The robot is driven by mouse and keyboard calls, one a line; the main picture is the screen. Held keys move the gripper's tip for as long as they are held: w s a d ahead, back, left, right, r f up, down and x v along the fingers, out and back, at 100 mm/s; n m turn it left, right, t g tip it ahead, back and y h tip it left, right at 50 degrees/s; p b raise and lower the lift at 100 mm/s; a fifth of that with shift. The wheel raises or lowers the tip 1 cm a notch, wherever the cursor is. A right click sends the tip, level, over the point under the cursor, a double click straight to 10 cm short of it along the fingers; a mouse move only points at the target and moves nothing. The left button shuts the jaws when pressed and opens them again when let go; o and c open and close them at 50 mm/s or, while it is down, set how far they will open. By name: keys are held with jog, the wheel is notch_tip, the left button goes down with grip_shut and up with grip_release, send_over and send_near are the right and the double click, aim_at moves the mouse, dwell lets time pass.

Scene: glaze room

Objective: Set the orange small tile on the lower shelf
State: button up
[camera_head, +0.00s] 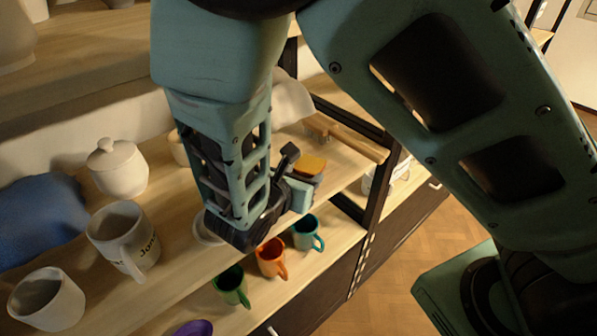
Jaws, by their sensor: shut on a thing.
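The orange small tile (311,164) shows as a flat orange-yellow patch at my gripper's far end. My gripper (299,180) is shut on it. My arm and the gripper body hide part of the tile and the grip. Gripper and tile are in front of and above shelf boards; I cannot tell their exact height. The lower shelf (338,244) is a pale wooden board with coloured mugs along it, partly hidden by the board above and my arm.
On the board above stand a lidded white jar (118,168), white mugs (122,232) and a blue cloth (38,220). A green mug (230,285), orange mug (270,257) and teal mug (306,232) stand below. A dark post (376,190) is right of the gripper.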

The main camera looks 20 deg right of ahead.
jog(key=o, duration=1)
jog(key=shift+r, duration=0.15)
jog(key=v, duration=1.1)
jog(key=shift+s+a+r, duration=0.15)
jog(key=shift+a+r, duration=0.05)
jog(key=shift+a, duration=0.1)
jog(key=s+d+r+m+g+y, duration=0.1)
jog(key=s+m+g+y, duration=0.3)
jog(key=m, duration=0.5)
jog(key=s+d+r+m+g+y, duration=0.2)
jog(key=s+m+g+y, duration=0.3)
jog(key=s+m, duration=0.4)
jog(key=shift+r+m+y, duration=0.3)
jog(key=shift+r+y, duration=0.05)
jog(key=shift+y, duration=0.55)
